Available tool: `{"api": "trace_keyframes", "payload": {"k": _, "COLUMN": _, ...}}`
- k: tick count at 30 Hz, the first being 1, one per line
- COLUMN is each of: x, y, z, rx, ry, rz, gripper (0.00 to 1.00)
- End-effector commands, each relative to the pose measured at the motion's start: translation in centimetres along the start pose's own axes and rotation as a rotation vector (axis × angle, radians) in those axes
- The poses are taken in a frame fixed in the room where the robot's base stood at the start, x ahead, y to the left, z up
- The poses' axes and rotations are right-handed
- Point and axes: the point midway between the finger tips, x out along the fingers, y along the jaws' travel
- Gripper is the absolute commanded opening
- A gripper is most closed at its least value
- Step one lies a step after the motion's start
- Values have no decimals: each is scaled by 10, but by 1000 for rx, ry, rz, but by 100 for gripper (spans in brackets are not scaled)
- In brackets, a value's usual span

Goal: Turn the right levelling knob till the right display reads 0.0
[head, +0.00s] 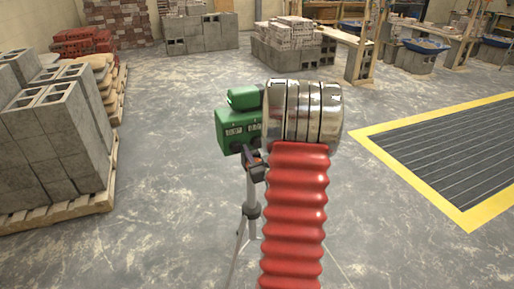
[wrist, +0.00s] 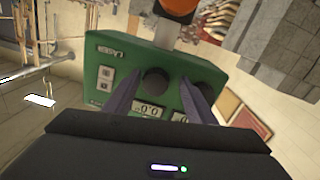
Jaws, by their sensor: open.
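A green levelling box (head: 236,122) stands on a tripod in front of me, with two displays and two dark knobs on its face. In the wrist view the box (wrist: 125,60) appears upside down. My gripper (head: 255,165) is close below the right side of its face. In the wrist view my gripper (wrist: 160,80) is open, its fingers on either side of the right knob (wrist: 154,81); contact cannot be told. The right display (wrist: 148,109) looks like 0.0 upside down, with a possible sign mark. The other display and knob are partly hidden by a finger.
The tripod (head: 252,212) has spread legs on the grey floor. A pallet of grey blocks (head: 60,130) stands at left. A yellow-edged grating (head: 445,150) lies at right. The floor around the tripod is clear.

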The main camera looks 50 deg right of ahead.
Motion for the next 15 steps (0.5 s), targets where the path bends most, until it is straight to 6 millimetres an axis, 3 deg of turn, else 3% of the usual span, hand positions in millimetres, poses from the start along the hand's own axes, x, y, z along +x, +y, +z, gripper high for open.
{"api": "trace_keyframes", "payload": {"k": 6, "x": -2, "y": 7, "z": 1, "rx": 0, "ry": -2, "rz": 12, "gripper": 50}}
{"api": "trace_keyframes", "payload": {"k": 15, "x": -3, "y": 9, "z": 1, "rx": 0, "ry": -2, "rz": 15, "gripper": 29}}
